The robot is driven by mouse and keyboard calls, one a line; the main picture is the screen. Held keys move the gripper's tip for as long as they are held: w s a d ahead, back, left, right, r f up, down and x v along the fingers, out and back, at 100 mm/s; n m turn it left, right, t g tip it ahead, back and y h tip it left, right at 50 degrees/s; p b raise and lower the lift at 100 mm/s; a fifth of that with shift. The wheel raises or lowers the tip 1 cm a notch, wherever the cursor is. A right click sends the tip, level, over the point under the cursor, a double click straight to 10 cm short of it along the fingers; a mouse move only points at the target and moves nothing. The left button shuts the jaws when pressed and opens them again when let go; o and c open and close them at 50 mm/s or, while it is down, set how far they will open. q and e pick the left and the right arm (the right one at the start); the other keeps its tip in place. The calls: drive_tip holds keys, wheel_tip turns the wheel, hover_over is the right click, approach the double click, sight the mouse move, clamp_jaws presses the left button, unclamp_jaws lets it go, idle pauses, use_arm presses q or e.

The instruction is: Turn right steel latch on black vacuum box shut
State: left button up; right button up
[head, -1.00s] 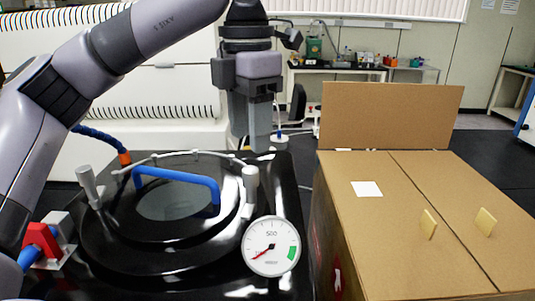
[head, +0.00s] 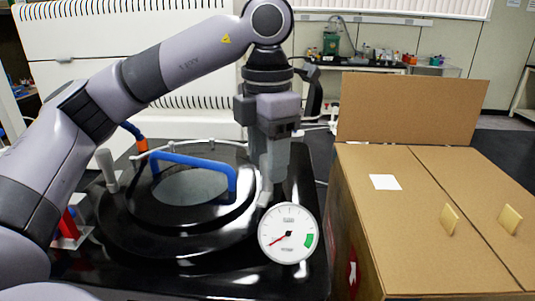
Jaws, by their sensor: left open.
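The black vacuum box (head: 300,185) has a round black lid with a blue handle (head: 195,163) and a window. The right steel latch (head: 264,192) stands at the lid's right edge, behind the gauge, and is partly hidden by my left gripper (head: 268,170). My left gripper points down at the latch, its fingers open; whether they touch it I cannot tell. The left latch (head: 107,168) is a grey peg standing upright at the lid's left edge. My right gripper is out of view.
A white pressure gauge (head: 288,234) stands at the box's front, close to the right latch. A large cardboard box (head: 415,220) with an upright flap fills the right side. A red valve handle (head: 67,225) is at left, partly behind my arm.

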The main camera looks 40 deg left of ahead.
use_arm(q)
clamp_jaws()
drive_tip(key=shift+m, duration=0.4)
drive_tip(key=m, duration=0.2)
drive_tip(key=shift+r+m+p, duration=0.1)
drive_tip(key=shift+m+p, duration=0.2)
drive_tip(key=shift+m, duration=0.1)
drive_tip(key=m+p, duration=0.1)
drive_tip(key=m, duration=0.8)
drive_tip(key=shift+m, duration=2.7)
